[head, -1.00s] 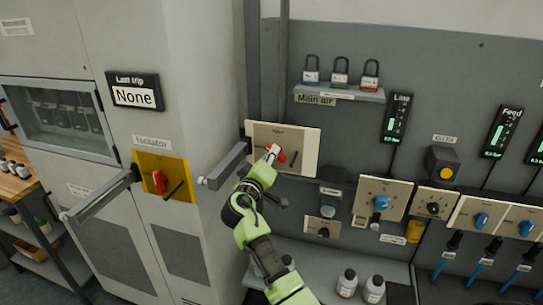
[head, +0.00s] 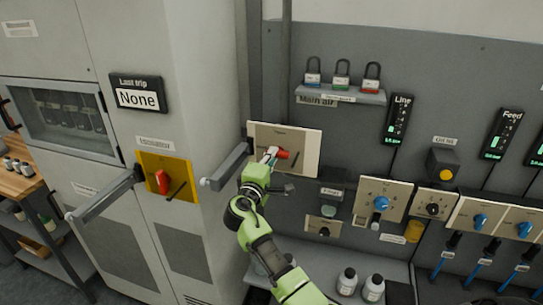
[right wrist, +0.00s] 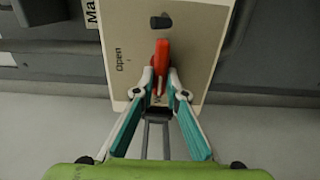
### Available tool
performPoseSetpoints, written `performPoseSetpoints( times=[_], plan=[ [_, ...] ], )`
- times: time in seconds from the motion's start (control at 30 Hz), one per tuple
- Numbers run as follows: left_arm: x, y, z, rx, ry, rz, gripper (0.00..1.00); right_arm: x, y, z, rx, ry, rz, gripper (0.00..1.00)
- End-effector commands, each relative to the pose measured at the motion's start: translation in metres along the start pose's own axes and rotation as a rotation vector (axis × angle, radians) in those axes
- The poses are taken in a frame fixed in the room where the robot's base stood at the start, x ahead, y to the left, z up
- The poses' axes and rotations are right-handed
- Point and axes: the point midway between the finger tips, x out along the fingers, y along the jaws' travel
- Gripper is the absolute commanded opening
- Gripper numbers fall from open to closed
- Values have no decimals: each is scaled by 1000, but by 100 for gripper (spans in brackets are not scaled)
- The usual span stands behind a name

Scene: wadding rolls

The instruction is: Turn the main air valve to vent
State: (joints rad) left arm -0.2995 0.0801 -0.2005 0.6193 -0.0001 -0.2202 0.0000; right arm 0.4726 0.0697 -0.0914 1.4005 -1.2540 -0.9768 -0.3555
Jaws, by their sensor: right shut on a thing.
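The main air valve is a red handle (head: 284,155) on a cream plate (head: 308,150), under a partly covered "Main air" label. In the head view the handle points right, roughly level. My right gripper (head: 271,154) reaches it from the lower left and is shut on it. In the right wrist view the red handle (right wrist: 161,58) stands between the fingertips of the gripper (right wrist: 160,92), with the word "Open" on the plate beside it. The fingers hide the handle's near end. A dark peg (right wrist: 161,22) sticks out of the plate. My left gripper is out of view.
A grey bar (head: 228,167) juts out just left of my right wrist. A shelf with padlocks (head: 340,95) is above the plate. A yellow isolator panel (head: 180,190) is on the cabinet at left. Blue-knob valves (head: 381,203) are to the right; bottles (head: 347,281) stand below.

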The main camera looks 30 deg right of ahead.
Motion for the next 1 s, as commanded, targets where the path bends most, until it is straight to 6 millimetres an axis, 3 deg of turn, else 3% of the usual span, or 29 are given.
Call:
performPoseSetpoints(
  times=[0.5,0.53,0.6,1.0],
  plan=[
    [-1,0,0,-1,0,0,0,2,5,1,-21,-2,11,0],
    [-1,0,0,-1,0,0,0,2,6,1,-20,-2,11,15],
    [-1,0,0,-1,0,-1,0,2,5,1,-20,-2,10,29],
    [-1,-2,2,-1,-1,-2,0,-4,1,0,-19,0,3,29]
  ],
)
